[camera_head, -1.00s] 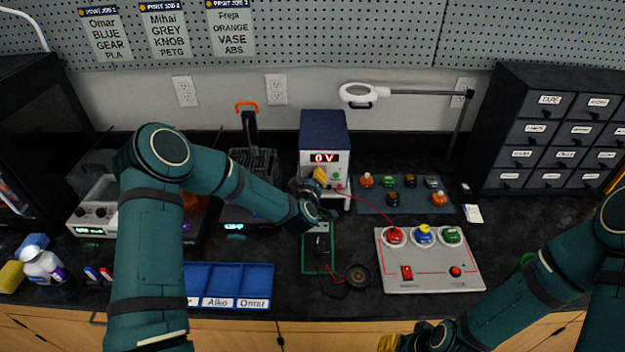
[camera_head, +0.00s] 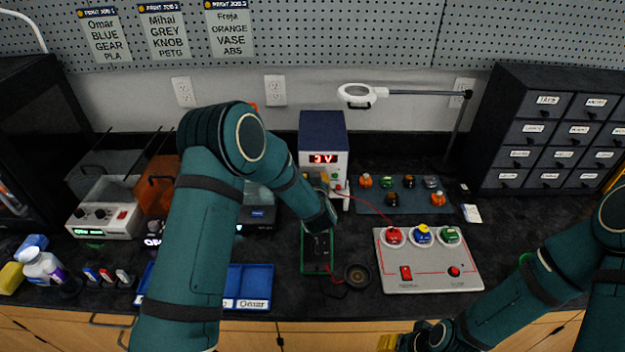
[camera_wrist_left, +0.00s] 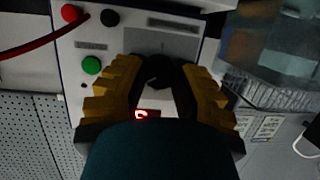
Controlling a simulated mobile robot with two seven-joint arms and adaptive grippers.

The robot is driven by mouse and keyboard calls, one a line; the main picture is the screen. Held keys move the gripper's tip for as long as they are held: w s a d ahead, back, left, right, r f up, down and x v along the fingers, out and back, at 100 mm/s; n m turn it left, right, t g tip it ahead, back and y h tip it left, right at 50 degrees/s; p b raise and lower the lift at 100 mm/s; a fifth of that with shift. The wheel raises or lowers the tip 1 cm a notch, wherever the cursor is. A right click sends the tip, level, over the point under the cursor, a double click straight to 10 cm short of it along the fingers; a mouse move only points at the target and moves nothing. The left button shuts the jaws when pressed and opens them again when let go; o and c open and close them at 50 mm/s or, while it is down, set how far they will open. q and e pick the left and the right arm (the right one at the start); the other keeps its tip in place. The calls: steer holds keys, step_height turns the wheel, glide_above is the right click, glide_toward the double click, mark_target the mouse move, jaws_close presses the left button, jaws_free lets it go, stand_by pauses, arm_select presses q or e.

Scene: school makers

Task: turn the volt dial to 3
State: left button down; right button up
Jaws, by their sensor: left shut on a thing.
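The power supply (camera_head: 323,128) is a white box with a dark blue top at the back middle of the bench. Its red display (camera_head: 323,158) reads 3 V. In the left wrist view its front panel (camera_wrist_left: 85,45) shows red, black and green round parts beside the black volt dial (camera_wrist_left: 158,72). My left gripper (camera_wrist_left: 160,68) has its yellow fingers closed on the two sides of the dial. In the head view my left arm hides the dial. My right gripper (camera_head: 400,342) is at the bottom edge, partly cut off, away from the supply.
A green-framed device (camera_head: 317,250) lies below my left wrist, with a small black round part (camera_head: 357,276) beside it. A grey board (camera_head: 430,270) with coloured knobs is to the right. A blue tray (camera_head: 250,285) sits partly behind my left arm.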

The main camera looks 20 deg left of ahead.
arm_select(q)
steer(key=shift+w+r+m, duration=0.1)
steer(key=shift+r+m, duration=0.05)
steer(key=shift+m, duration=0.15)
stand_by(0.4)
steer(key=c, duration=0.7)
jaws_free()
steer(key=shift+o, duration=0.2)
steer(key=v, duration=1.2)
steer(key=shift+d, duration=0.2)
